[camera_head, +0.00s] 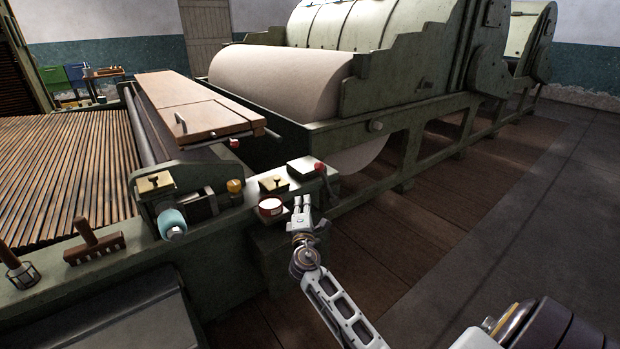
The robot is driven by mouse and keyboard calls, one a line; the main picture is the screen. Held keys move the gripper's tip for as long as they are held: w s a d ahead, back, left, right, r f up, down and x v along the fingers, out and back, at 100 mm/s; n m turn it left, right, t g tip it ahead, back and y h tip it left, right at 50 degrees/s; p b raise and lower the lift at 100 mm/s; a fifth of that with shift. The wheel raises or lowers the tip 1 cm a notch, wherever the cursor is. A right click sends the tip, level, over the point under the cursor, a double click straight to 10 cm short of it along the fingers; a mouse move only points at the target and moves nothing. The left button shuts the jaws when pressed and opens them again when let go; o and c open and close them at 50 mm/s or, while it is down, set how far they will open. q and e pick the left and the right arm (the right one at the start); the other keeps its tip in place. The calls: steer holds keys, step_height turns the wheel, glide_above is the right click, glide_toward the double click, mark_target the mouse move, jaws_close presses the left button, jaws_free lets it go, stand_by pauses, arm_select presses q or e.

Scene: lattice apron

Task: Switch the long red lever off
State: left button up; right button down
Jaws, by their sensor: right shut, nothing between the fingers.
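A lever with a red knob (319,167) stands at the right end of the green machine ledge, beside a small grey-green box (302,169). Its lower part is small and hard to make out, and I cannot tell its switch position. Another red knob (234,143) sits farther back, near the wooden board's edge. My right gripper (302,201) is shut and empty, just in front of and below the box, a little left of the red-knobbed lever. I cannot tell whether it touches anything. My left gripper is not in view.
A teal knob (172,223) and a brown brush (94,243) are farther left. The wooden floor (430,215) to the right is clear.

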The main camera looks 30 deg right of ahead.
steer(key=shift+w+d, duration=0.1)
stand_by(0.5)
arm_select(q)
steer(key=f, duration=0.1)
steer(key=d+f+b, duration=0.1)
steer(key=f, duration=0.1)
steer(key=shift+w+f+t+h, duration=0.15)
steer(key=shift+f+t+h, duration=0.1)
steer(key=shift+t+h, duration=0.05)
arm_select(e)
steer(key=s+d+x, duration=0.1)
steer(key=d+x, duration=0.1)
steer(key=x, duration=1)
steer(key=shift+d+r, duration=0.35)
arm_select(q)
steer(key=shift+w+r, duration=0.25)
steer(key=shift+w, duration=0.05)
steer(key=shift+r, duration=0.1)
